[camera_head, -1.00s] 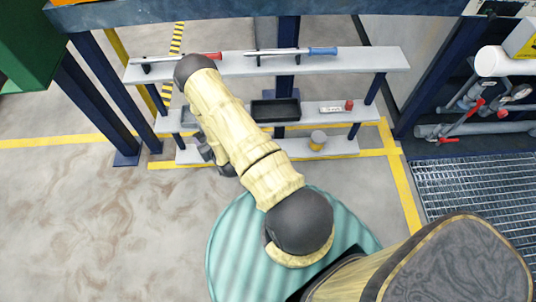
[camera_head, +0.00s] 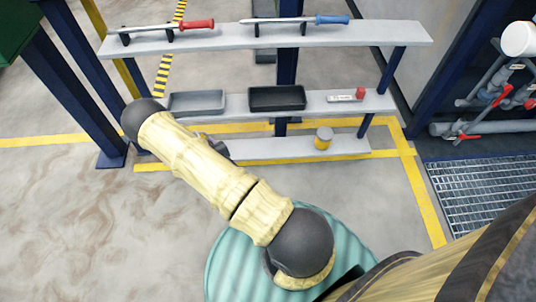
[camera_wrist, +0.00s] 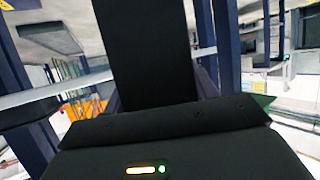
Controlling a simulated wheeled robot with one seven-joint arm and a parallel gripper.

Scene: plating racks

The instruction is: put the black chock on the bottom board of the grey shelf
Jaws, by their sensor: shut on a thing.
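The grey shelf has three pale boards. Its bottom board (camera_head: 270,148) lies just above the floor, with a yellow-and-grey jar (camera_head: 323,138) on its right part. My gripper (camera_head: 217,145) shows partly behind my forearm, at the left part of the bottom board; its height over that board is hard to tell. It is shut on the black chock, which I cannot pick out clearly from the dark gripper in the head view. In the wrist view a black upright block (camera_wrist: 148,50) fills the middle above the gripper body; its edges against the fingers are unclear.
The middle board (camera_head: 235,104) holds a grey tray (camera_head: 196,102), a black tray (camera_head: 277,98) and a small red-and-white item (camera_head: 345,97). The top board (camera_head: 375,33) holds a red-handled tool (camera_head: 190,25) and a blue-handled tool (camera_head: 325,19). Dark blue posts flank the shelf.

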